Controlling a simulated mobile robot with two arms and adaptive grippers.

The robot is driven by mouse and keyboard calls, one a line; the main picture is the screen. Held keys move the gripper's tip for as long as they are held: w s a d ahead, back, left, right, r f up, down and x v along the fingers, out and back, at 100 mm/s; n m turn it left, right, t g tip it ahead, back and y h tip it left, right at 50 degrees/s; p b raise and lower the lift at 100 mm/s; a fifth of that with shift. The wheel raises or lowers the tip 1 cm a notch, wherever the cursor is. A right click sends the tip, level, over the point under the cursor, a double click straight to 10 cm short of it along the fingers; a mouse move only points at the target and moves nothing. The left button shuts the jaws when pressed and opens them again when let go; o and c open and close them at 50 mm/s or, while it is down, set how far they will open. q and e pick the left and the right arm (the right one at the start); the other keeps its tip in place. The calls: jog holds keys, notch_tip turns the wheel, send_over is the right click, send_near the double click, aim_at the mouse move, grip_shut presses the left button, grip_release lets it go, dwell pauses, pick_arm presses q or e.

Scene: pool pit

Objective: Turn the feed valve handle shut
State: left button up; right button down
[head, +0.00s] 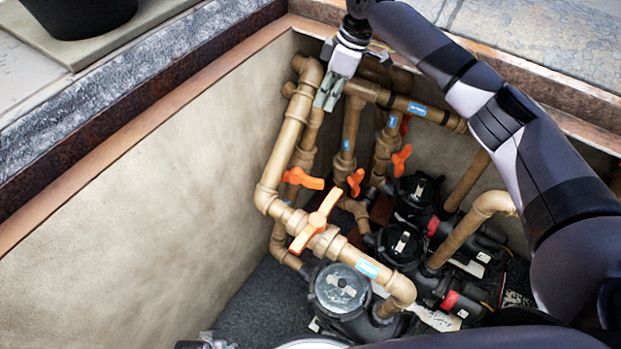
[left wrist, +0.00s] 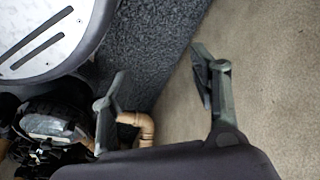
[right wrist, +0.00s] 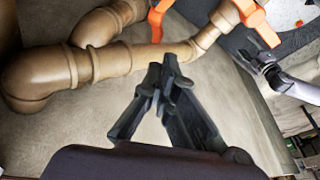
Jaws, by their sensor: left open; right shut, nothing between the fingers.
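Several orange valve handles sit on tan pipes in the pit; I cannot tell from labels which is the feed valve. The largest orange handle (head: 316,220) is on the front pipe, slanting across it. Another orange handle (head: 303,178) is just behind it. Two orange handles also show in the right wrist view, one at the top (right wrist: 157,20) and one at upper right (right wrist: 257,20). My right gripper (head: 328,92) is shut and empty beside the upper pipes, above and apart from the handles. My left gripper (left wrist: 158,92) is open and empty, low in the pit.
Black pumps (head: 402,243) and a round-lidded strainer (head: 341,289) stand on the pit floor. The tan pit wall (head: 150,170) is bare at left. Stone edging (head: 110,95) rims the pit, with a black pot (head: 80,15) beyond it.

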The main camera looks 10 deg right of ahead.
notch_tip(320, 180, down, 7)
jog(key=b, duration=1)
send_near(306, 177)
jog(key=b+x, duration=0.1)
jog(key=x, duration=0.4)
jog(key=shift+w+f+b, duration=0.1)
jog(key=shift+w+b, duration=0.05)
jog(key=shift+b, duration=0.2)
jog(key=shift+s+a+f, duration=0.15)
jog(key=shift+s+f, duration=0.05)
jog(key=shift+f, duration=0.3)
pick_arm(q)
jog(key=w+r+t, duration=0.2)
jog(key=w+r, duration=0.1)
jog(key=r, duration=1.1)
jog(key=shift+d, duration=0.2)
jog(key=shift+w, duration=0.1)
